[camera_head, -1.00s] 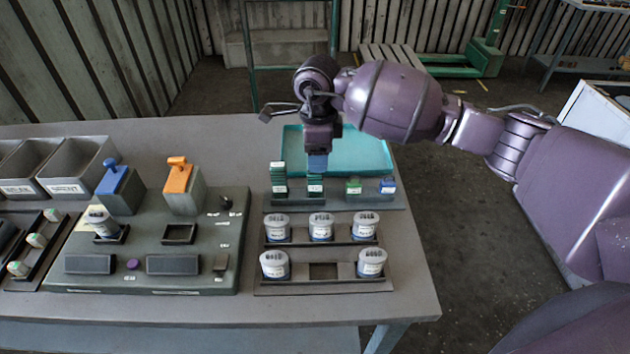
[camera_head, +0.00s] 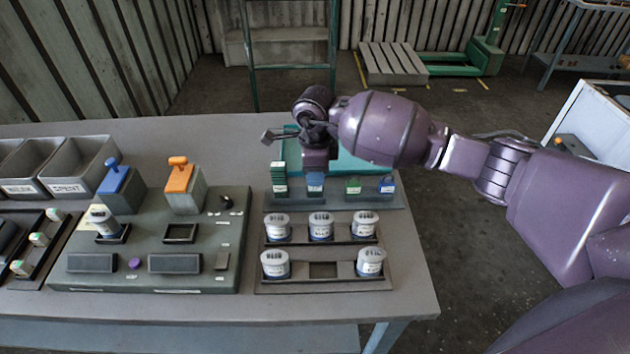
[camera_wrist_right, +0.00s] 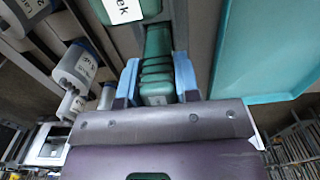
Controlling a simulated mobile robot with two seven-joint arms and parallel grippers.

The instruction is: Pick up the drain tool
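My right gripper (camera_head: 316,180) points down over the tool rack (camera_head: 335,203) at the back right of the table. Its blue fingers stand on both sides of a green ribbed tool handle, which shows between them in the right wrist view (camera_wrist_right: 157,75). A slight gap seems to show beside the handle, so the fingers look open around it. In the head view the fingers hide this handle. I cannot read a label that names it the drain tool. Another green ribbed tool (camera_head: 279,180) stands to its left. My left gripper is not in view.
A green block (camera_head: 353,185) and a blue block (camera_head: 388,185) stand right of the gripper. A teal tray (camera_head: 365,165) lies behind. Several labelled jars (camera_head: 321,227) stand in front. A grey fixture (camera_head: 150,240) with blue and orange handles is at left.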

